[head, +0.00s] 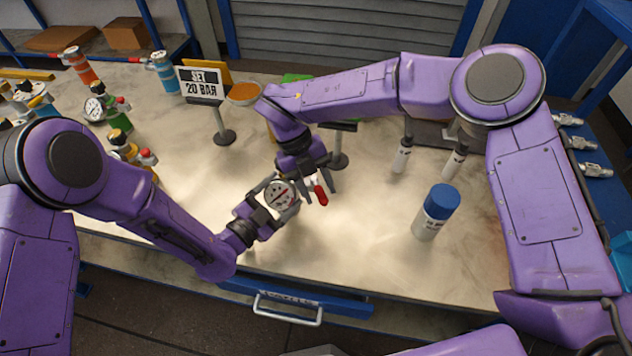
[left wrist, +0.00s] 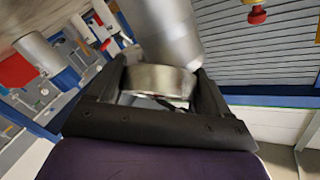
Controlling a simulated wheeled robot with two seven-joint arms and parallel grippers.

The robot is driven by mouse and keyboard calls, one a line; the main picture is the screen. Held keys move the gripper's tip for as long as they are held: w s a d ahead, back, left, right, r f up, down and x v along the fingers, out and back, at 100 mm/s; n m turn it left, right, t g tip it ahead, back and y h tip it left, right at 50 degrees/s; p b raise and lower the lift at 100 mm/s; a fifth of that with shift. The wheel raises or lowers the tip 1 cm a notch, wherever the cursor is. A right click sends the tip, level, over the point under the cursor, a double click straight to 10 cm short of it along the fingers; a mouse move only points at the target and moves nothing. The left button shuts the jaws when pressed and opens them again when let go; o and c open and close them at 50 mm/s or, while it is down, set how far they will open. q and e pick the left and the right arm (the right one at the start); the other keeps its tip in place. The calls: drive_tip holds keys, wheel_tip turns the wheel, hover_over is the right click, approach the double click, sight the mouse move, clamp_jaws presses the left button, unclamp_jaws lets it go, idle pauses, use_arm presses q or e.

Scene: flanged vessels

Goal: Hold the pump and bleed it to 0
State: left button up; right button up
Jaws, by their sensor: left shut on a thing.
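The pump is a pale metal body with a round white gauge (head: 280,195); its needle reading is too small to tell. A red handle (head: 321,194) shows beside it on the right. My left gripper (head: 268,208) is shut on the pump, above the front of the table. In the left wrist view its fingers are on either side of a metal cylinder (left wrist: 165,35). My right gripper (head: 315,180) points down from above, close to the gauge and red handle. Its dark fingers partly hide the pump, and its grip cannot be made out.
A sign (head: 202,84) reading "SET 20 BAR" stands behind. A blue-capped bottle (head: 437,212) stands to the right. Several flanged vessels, including a green one (head: 118,118), stand at the left. The tabletop (head: 370,225) is clear between pump and bottle. A drawer handle (head: 288,310) juts out in front.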

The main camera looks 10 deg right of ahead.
drive_tip(key=v, duration=1.2)
drive_tip(key=shift+c, duration=0.3)
